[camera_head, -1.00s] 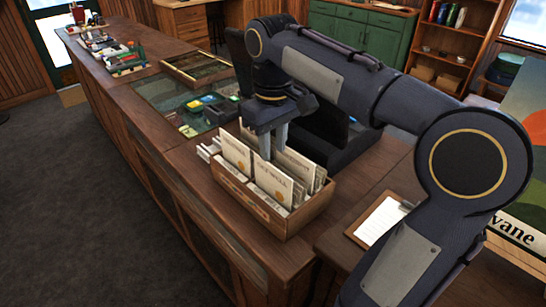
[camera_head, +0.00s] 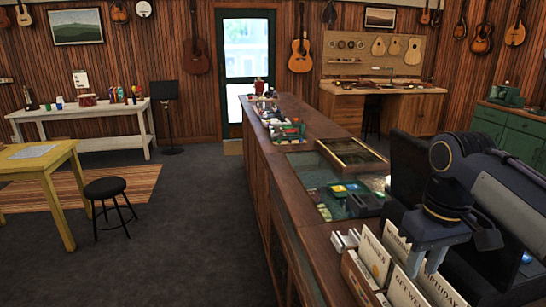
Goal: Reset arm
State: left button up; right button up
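My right arm (camera_head: 497,184) comes in from the right edge. Its gripper (camera_head: 423,268) points down over a wooden box (camera_head: 356,275) of cards on the counter. The two fingers show a gap between them, and I see no card held in it. The fingertips are close to the tops of the cards (camera_head: 376,258); I cannot tell whether they touch. The lower part of the box is cut off by the bottom edge. My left gripper is not in view.
The long wooden counter (camera_head: 283,178) runs away from me, with a glass-topped section, a shallow wooden tray (camera_head: 352,152) and small goods on it. A dark case (camera_head: 409,160) stands beside my arm. At left are a yellow table (camera_head: 46,185), a black stool (camera_head: 105,188) and open grey floor (camera_head: 190,240).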

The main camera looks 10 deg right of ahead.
jog(key=s+a+f+m+t+y, duration=0.2)
jog(key=s+a+f+t, duration=0.3)
jog(key=s+a+f, duration=0.5)
jog(key=s+f+y, duration=0.1)
jog(key=s+f, duration=0.2)
jog(key=f, duration=0.1)
jog(key=shift+a+f+m+y, duration=0.2)
jog(key=shift+m+y, duration=0.1)
jog(key=shift+s, duration=0.1)
